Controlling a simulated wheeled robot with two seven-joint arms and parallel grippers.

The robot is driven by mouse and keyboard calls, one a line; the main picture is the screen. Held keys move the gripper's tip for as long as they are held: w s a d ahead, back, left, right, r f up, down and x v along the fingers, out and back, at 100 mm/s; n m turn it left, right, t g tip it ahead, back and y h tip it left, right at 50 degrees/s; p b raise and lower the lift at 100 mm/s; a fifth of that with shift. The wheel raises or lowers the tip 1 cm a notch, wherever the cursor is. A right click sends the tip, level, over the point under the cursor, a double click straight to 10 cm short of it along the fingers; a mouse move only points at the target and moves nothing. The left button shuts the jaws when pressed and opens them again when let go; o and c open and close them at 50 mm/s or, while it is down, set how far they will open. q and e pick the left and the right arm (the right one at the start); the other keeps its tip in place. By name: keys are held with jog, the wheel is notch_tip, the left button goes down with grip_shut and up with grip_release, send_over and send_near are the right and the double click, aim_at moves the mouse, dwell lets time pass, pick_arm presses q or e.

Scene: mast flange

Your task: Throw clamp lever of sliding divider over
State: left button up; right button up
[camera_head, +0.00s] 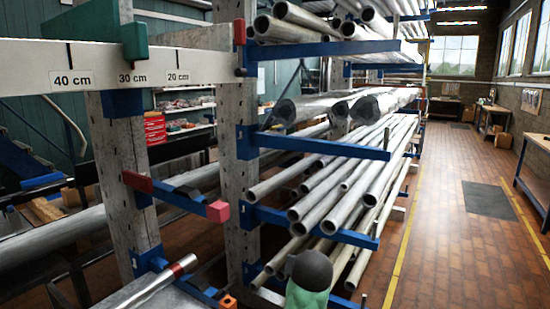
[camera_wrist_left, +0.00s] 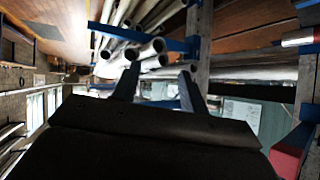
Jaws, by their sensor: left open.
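A green block (camera_head: 134,41) sits over the white scale rail (camera_head: 100,66) at the upper left of the head view, near the 30 cm mark. It looks like the sliding divider, but I cannot make out a clamp lever on it. My left gripper (camera_wrist_left: 157,85) shows in the left wrist view, with its two dark fingers apart and nothing between them. Its fingers point toward the rack, with pipe ends beyond them. I cannot tell its distance from the divider. My right gripper is not seen in either view.
Bundles of metal pipes (camera_head: 335,185) lie on blue rack arms (camera_head: 330,148). A blue arm with a red end block (camera_head: 218,211) sticks out below the rail. A red-banded bar (camera_head: 165,280) lies lower left. The brick-tiled aisle (camera_head: 450,220) at right is open.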

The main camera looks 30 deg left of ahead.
pick_arm(q)
jog(key=w+a+r+n+g+y+p, duration=0.1)
jog(key=w+a+r+n+y, duration=0.15)
jog(key=r, duration=0.75)
jog(key=w+a+r+n+y, duration=0.2)
jog(key=a+r+y, duration=0.15)
jog(key=r, duration=0.65)
jog(key=w+a+r+n+g+y+p, duration=0.1)
jog(key=w+a+r+n+y, duration=0.2)
jog(key=r, duration=0.7)
jog(key=s+r+n+g+y, duration=0.2)
jog(key=s+r+n+g, duration=0.1)
jog(key=r, duration=1.2)
jog(key=s+r+n+g+y+p, duration=0.1)
jog(key=s+r+n+g+y, duration=0.1)
jog(key=r, duration=1.3)
jog(key=s+n+g, duration=0.1)
jog(key=s, duration=0.1)
jog(key=shift+s+a+r+n+g+y, duration=0.25)
jog(key=shift+s+a+n+g+y, duration=0.05)
jog(key=shift+a+n+g, duration=0.1)
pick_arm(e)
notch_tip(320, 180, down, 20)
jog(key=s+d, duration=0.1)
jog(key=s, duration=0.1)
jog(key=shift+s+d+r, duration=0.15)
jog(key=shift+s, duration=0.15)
